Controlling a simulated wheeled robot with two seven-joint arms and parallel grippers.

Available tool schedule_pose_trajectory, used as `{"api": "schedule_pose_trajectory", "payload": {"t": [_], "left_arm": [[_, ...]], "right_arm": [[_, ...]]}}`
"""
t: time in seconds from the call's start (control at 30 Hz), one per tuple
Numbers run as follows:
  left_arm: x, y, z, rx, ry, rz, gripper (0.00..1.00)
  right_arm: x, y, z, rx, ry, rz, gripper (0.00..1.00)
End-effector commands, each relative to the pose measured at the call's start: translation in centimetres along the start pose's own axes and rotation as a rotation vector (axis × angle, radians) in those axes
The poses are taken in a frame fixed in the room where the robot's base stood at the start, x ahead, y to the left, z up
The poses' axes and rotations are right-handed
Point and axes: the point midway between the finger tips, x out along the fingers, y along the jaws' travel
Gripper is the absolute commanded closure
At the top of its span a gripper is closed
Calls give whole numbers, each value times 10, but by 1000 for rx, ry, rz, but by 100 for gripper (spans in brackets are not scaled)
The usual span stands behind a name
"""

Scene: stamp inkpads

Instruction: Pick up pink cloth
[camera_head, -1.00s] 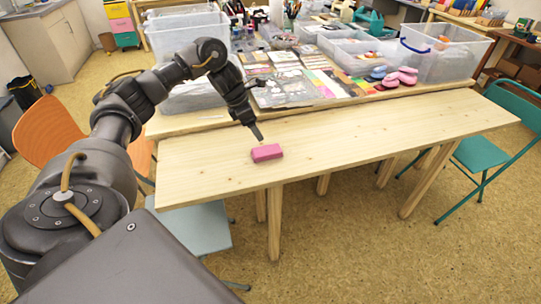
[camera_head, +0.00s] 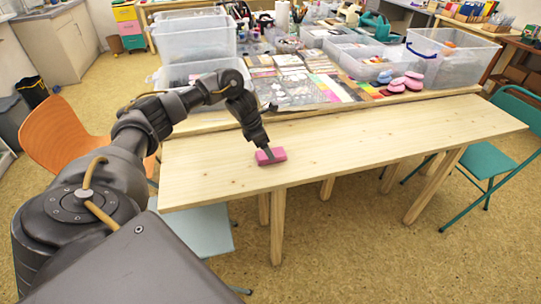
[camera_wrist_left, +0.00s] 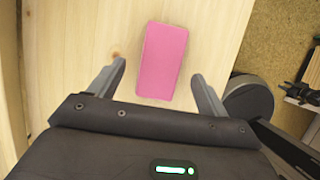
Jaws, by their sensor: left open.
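The pink cloth (camera_head: 271,157) looks like a small folded block and lies on the bare wooden table (camera_head: 350,140), near its front edge. It also shows in the left wrist view (camera_wrist_left: 162,60), lying between and just beyond my fingertips. My left gripper (camera_head: 268,152) points down at the cloth from above. In the left wrist view its two fingers (camera_wrist_left: 160,75) are spread apart, one on each side of the cloth, with a gap on both sides. My right gripper is not in view.
Clear plastic bins (camera_head: 193,42), papers (camera_head: 290,88) and pink inkpads (camera_head: 404,82) crowd the table behind. The bench to the right of the cloth is clear. An orange chair (camera_head: 55,135) stands at left and a green chair (camera_head: 490,155) at right.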

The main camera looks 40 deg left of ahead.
Motion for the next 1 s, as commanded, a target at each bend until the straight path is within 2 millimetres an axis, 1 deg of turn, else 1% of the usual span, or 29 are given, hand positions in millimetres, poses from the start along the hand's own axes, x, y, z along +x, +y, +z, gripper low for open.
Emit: {"api": "schedule_pose_trajectory", "payload": {"t": [0.03,0.1,0.2,0.3,0.47,0.57,0.83,0.87,1.0], "left_arm": [[8,-2,-1,-1,3,-3,23],[18,-2,-1,0,1,-3,23],[26,-1,0,0,0,-1,23],[30,-1,-1,1,0,0,23],[30,-1,-1,1,0,0,23],[30,-1,-1,1,0,0,33],[30,-1,-1,1,0,0,69],[30,-1,0,1,-1,0,71],[29,-1,0,1,-1,0,71]], "right_arm": [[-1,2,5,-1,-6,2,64],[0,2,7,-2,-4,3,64],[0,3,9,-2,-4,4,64],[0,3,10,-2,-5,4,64],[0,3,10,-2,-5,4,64],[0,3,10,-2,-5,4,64],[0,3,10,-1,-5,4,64],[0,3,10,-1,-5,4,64],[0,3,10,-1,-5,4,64]]}}
